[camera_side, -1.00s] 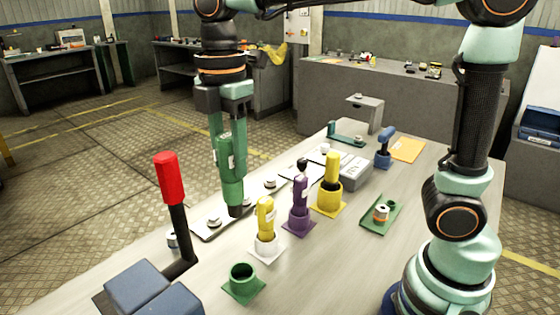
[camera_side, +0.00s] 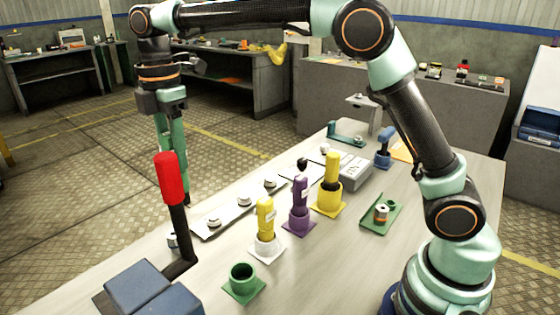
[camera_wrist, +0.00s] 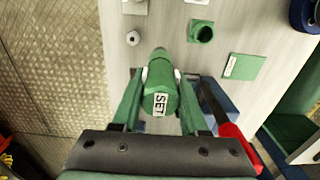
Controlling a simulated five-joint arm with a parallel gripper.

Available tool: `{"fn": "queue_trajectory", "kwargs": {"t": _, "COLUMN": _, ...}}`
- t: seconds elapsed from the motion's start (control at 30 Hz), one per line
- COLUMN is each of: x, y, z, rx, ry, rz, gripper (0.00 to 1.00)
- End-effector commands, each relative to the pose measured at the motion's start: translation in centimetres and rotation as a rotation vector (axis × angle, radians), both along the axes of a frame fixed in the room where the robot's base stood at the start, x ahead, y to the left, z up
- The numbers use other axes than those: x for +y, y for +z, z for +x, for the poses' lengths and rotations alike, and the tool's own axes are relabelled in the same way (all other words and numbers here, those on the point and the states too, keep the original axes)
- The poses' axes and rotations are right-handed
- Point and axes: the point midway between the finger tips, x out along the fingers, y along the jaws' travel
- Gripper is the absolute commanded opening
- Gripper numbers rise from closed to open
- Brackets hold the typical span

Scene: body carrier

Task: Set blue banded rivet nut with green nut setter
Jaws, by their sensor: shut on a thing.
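My gripper (camera_wrist: 160,100) is shut on the green nut setter (camera_wrist: 158,82), which carries a white "SET" label. In the side view my gripper (camera_side: 172,125) is at the left, partly hidden behind the red-handled lever (camera_side: 168,180), and the tool is mostly hidden. The green holder (camera_side: 243,280) on the table is empty; it also shows in the wrist view (camera_wrist: 201,31). A metal strip (camera_side: 235,212) bears several small rivet nuts. I cannot make out a blue band on any of them. A small grey cylinder (camera_side: 172,241) stands beside the lever base.
Yellow (camera_side: 265,220), purple (camera_side: 300,195) and larger yellow (camera_side: 332,172) tools stand in holders right of the strip. Blue-grey blocks (camera_side: 145,285) lie near the lever. A green tray (camera_side: 382,218) holds a small cylinder.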

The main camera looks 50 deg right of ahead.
Motion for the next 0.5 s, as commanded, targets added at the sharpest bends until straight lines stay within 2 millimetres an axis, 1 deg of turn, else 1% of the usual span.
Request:
{"fn": "queue_trajectory", "kwargs": {"t": 0.03, "x": 0.1, "y": -0.8, "z": 1.2, "rx": 0.003, "ry": -0.001, "rz": -0.001, "gripper": 0.00}}
{"fn": "queue_trajectory", "kwargs": {"t": 0.2, "x": 0.4, "y": -2.9, "z": 4.4, "rx": 0.002, "ry": -0.002, "rz": -0.001, "gripper": 0.00}}
{"fn": "queue_trajectory", "kwargs": {"t": 0.33, "x": 0.5, "y": -4.4, "z": 6.1, "rx": 0.001, "ry": -0.001, "rz": 0.000, "gripper": 0.00}}
{"fn": "queue_trajectory", "kwargs": {"t": 0.5, "x": 0.5, "y": -5.7, "z": 7.3, "rx": 0.000, "ry": 0.000, "rz": 0.000, "gripper": 0.00}}
